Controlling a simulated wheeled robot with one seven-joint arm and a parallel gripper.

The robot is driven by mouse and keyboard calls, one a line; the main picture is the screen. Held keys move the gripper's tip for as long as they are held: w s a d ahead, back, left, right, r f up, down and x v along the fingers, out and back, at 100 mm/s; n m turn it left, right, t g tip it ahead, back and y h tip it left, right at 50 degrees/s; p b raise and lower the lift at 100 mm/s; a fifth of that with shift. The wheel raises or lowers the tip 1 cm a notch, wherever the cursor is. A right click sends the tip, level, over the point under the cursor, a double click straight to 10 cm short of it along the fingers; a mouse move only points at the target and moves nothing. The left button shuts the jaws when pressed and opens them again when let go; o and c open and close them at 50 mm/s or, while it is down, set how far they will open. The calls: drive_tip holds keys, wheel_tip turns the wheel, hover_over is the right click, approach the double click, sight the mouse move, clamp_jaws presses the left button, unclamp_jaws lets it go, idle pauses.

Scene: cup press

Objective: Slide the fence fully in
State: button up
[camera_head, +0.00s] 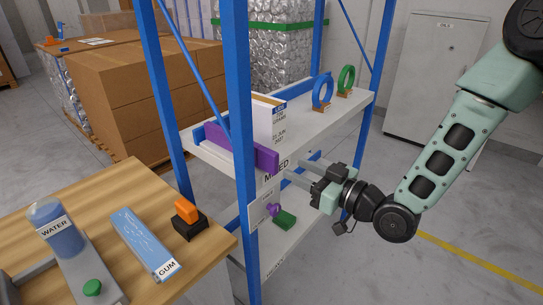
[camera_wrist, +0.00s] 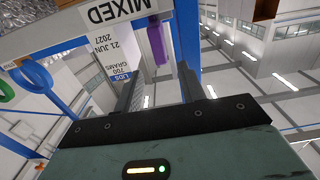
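The fence appears to be the purple bar (camera_head: 262,158) on the upper shelf (camera_head: 305,131) of the blue rack. It runs along the left part of the shelf, and its near end sticks out past the front edge beside a blue post. The post hides part of it. In the wrist view its purple end (camera_wrist: 157,42) shows beyond the fingers. My gripper (camera_head: 300,174) is in front of the rack, right of and a little below the fence end, apart from it. Its two fingers (camera_wrist: 162,88) are spread with nothing between them.
A white labelled box (camera_head: 268,118) stands behind the fence. Blue (camera_head: 322,92) and green (camera_head: 346,79) rings stand farther right on the shelf. A wooden table (camera_head: 120,195) stands at left. The blue front post (camera_head: 240,110) is close by.

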sight(277, 160)
drive_tip(key=p+x, duration=0.1)
drive_tip(key=x, duration=0.7)
drive_tip(key=shift+w+a+p, duration=0.3)
drive_tip(key=shift+p, duration=0.05)
clamp_jaws()
